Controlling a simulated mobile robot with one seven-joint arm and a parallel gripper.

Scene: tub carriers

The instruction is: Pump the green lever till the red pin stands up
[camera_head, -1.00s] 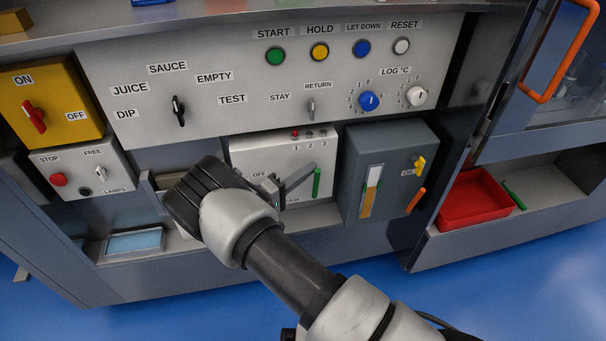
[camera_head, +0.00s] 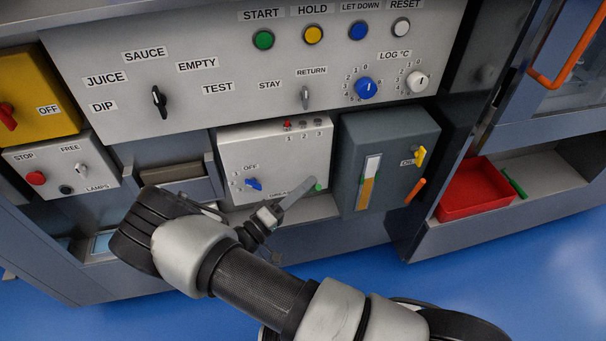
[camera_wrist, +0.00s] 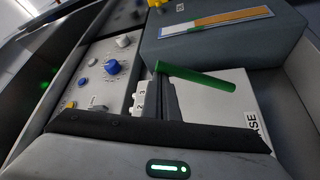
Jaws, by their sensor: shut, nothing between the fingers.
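The green lever has a grey arm (camera_head: 297,192) and a green handle (camera_head: 318,187), low on the right of a white box (camera_head: 262,160). In the wrist view its green handle (camera_wrist: 195,77) sticks out to the right. A small red pin or lamp (camera_head: 287,124) shows above the number 1 on the box; I cannot tell whether it stands up. My gripper (camera_head: 270,214) is shut and empty, close to the near end of the lever arm. I cannot tell whether they touch.
A blue knob (camera_head: 254,184) sits left of the lever. A dark grey box (camera_head: 387,150) with a yellow switch and an orange handle stands just right. A red tray (camera_head: 475,190) lies farther right with another green handle (camera_head: 514,182) beside it. Blue floor is free in front.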

